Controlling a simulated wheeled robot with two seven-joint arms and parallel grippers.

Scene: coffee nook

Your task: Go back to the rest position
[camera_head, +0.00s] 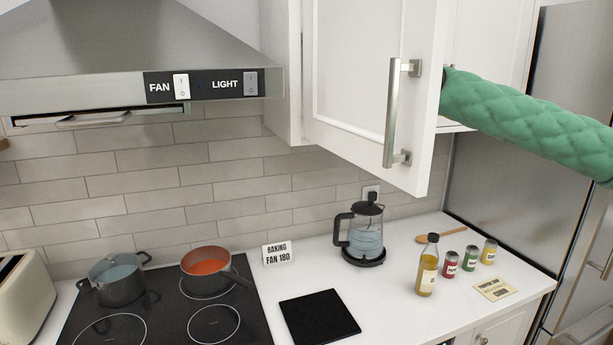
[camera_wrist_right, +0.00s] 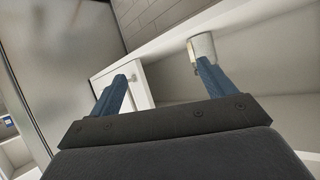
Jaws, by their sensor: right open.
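My right arm, in a green quilted sleeve, comes in from the right in the head view. Its end goes behind the open white cabinet door (camera_head: 365,85), so the gripper is hidden there. In the right wrist view my right gripper (camera_wrist_right: 162,78) has its two blue fingers spread apart with nothing held between them. A pale cylindrical cup or can (camera_wrist_right: 203,47) stands just beyond the right-hand fingertip; whether they touch I cannot tell. It is near the edge of a white shelf (camera_wrist_right: 270,65). My left gripper is not in view.
The open door with its long handle (camera_head: 391,115) juts out beside my right arm. Below are a kettle (camera_head: 366,235), an oil bottle (camera_head: 427,268), several small tins and a hob with a pot (camera_head: 117,282) and a red pan (camera_head: 207,262). A steel fridge (camera_head: 520,180) stands at the right.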

